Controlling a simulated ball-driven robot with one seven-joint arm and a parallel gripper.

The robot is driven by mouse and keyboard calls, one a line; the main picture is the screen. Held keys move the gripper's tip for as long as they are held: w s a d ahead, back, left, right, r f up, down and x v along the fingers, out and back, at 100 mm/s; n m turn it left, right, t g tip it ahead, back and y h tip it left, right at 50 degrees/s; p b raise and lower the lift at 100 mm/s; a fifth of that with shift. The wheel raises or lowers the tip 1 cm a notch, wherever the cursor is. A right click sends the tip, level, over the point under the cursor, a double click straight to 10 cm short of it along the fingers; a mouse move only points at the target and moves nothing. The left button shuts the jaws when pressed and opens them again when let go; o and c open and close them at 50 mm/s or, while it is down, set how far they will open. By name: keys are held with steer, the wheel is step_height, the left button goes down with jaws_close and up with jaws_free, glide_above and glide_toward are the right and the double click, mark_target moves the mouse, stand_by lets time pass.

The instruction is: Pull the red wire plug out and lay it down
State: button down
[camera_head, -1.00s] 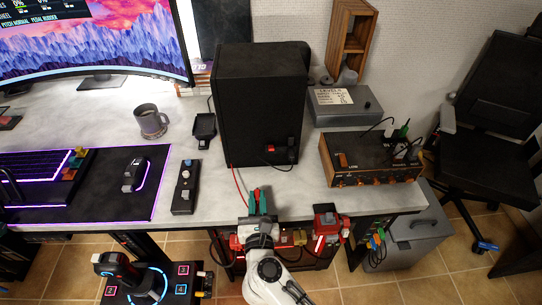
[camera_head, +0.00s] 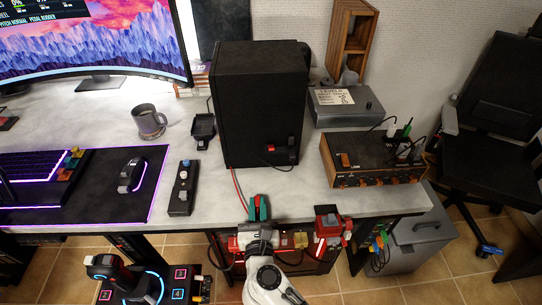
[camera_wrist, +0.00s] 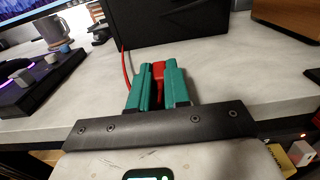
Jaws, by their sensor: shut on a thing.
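My gripper (camera_head: 259,208) is at the front edge of the desk, in front of the black speaker box. In the wrist view its green fingers (camera_wrist: 158,85) are shut on the red wire plug (camera_wrist: 158,72), which shows between them. A thin red wire (camera_wrist: 125,68) rises to the left of the fingers in the wrist view. In the head view the red wire (camera_head: 236,187) runs from the speaker's lower front corner down to my gripper. The plug's lower part is hidden by the fingers. I cannot tell what the wire's far end joins.
The black speaker (camera_head: 262,105) stands behind my gripper, with a red switch on its back. A wooden amplifier (camera_head: 368,160) is at the right. A small black controller (camera_head: 184,188) lies at the left. The grey desk top (camera_head: 310,187) is bare right of my gripper.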

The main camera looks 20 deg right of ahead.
steer(key=shift+f, duration=0.15)
steer(key=c, duration=1)
jaws_free()
steer(key=shift+s, duration=0.1)
steer(key=b+v, duration=0.1)
steer(key=v, duration=0.9)
steer(key=shift+s+a, duration=0.15)
steer(key=shift+s, duration=0.15)
